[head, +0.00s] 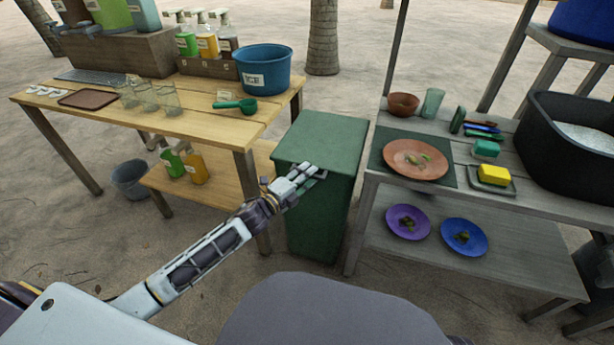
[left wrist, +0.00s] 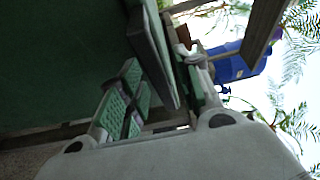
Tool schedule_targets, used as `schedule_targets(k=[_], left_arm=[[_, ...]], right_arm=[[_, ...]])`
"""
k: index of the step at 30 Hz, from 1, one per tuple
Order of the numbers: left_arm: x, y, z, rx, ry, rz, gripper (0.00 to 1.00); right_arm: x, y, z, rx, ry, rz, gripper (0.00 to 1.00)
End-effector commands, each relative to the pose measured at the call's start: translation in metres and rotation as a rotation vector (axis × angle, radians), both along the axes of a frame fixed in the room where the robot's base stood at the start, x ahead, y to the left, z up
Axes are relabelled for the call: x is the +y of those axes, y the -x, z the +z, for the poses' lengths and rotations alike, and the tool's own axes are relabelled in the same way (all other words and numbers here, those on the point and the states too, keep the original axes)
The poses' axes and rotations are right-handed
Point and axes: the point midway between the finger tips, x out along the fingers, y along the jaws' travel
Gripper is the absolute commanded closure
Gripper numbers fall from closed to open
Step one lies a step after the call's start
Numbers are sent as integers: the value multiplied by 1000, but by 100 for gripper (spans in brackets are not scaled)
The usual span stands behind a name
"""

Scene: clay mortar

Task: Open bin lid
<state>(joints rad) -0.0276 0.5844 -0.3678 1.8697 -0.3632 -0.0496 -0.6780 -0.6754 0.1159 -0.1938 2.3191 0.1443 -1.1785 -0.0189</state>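The green bin (head: 318,215) stands between the two tables. Its flat green lid (head: 325,138) lies closed on top. My left gripper (head: 312,172) is at the lid's near edge, its fingers pointing toward the right. In the left wrist view the gripper (left wrist: 165,75) has its fingers spread apart, with the lid's rim (left wrist: 155,50) between them. The green-padded finger is on the bin-body side and the other finger is beyond the rim. I cannot tell whether either finger touches the rim. My right gripper is not in view.
The wooden table (head: 190,112) on the left holds a blue tub (head: 262,70), glasses and bottles. The grey table (head: 475,200) stands close on the bin's right with plates and a black basin (head: 565,150). Sandy ground lies behind the bin.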

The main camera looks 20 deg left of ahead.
Motion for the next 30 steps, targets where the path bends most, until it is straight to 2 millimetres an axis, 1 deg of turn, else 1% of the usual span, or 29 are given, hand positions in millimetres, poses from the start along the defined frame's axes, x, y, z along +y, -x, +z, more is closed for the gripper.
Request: schedule_targets(k=[4,14,21,22,30], left_arm=[[-1,-4,0,0,0,1,66],[-2,-4,0,0,-1,1,66],[-1,-4,0,0,-1,1,97],[-1,-4,0,0,-1,1,100],[-2,-4,0,0,-1,1,100]], right_arm=[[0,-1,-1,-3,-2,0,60],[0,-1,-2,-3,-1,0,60],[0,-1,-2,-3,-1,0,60],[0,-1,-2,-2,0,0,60],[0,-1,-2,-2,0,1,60]])
